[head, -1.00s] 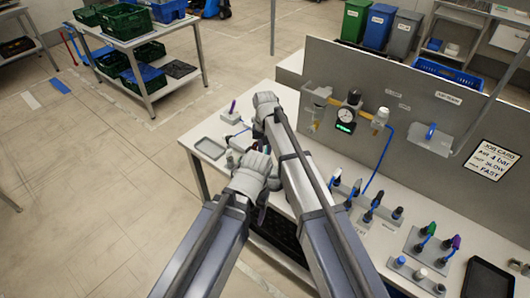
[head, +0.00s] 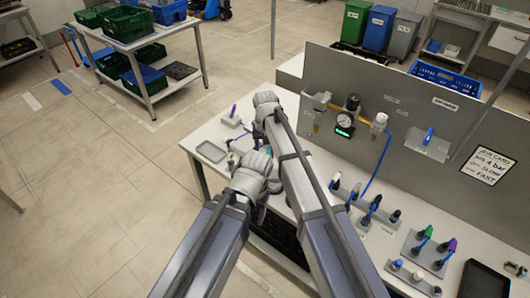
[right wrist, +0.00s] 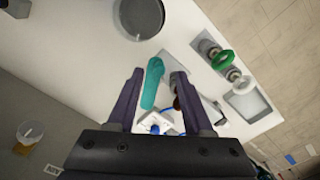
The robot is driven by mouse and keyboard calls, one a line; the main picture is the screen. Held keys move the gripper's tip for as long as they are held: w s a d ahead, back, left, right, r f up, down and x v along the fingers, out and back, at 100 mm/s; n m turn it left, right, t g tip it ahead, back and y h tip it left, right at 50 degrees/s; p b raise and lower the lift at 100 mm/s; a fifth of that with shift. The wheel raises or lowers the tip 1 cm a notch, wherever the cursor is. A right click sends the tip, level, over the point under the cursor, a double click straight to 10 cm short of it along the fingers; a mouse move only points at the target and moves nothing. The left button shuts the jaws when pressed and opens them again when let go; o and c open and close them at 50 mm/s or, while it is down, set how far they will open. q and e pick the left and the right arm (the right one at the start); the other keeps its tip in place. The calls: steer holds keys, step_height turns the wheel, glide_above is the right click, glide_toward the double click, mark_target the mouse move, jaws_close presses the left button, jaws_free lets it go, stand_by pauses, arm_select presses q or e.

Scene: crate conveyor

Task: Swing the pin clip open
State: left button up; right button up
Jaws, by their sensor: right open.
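In the right wrist view my right gripper (right wrist: 160,95) is open, its two dark fingers apart above the white bench. A teal, rounded lever-like piece (right wrist: 153,84) shows between the fingers, closer to the left one. A small dark reddish part lies by the right finger, and a white block with blue parts (right wrist: 154,125) shows below. I cannot tell which part is the pin clip. In the head view my right arm reaches over the bench, with its fingers hidden. My left arm's grey wrist (head: 250,178) is left of it, and I cannot make out its fingers.
On the bench (head: 225,135) are a grey tray (head: 211,151) and a purple-handled item (head: 233,111). A panel (head: 400,120) with a gauge (head: 344,120) rises behind. Several fittings on plates (head: 366,207) stand to the right. A round dark dish (right wrist: 141,17) shows in the right wrist view.

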step_height(320, 180, up, 6)
steer(key=p, duration=0.5)
steer(key=shift+f, duration=0.1)
arm_select(q)
step_height(320, 180, up, 6)
steer(key=shift+f, duration=0.15)
arm_select(e)
steer(key=shift+f, duration=0.1)
steer(key=shift+s+d, duration=0.1)
steer(key=shift+s, duration=0.25)
arm_select(q)
step_height(320, 180, down, 4)
steer(key=b, duration=0.4)
arm_select(e)
steer(key=s+d+f+n, duration=0.1)
steer(key=s+d, duration=0.1)
steer(key=s, duration=0.6)
steer(key=s+d+f+n, duration=0.1)
steer(key=s+d, duration=0.2)
steer(key=s, duration=0.5)
steer(key=s+d+f+n+h, duration=0.1)
steer(key=s+d, duration=0.2)
steer(key=s, duration=0.6)
steer(key=shift+d+f+n, duration=0.25)
steer(key=shift+f+n, duration=0.15)
arm_select(q)
steer(key=shift+f, duration=0.1)
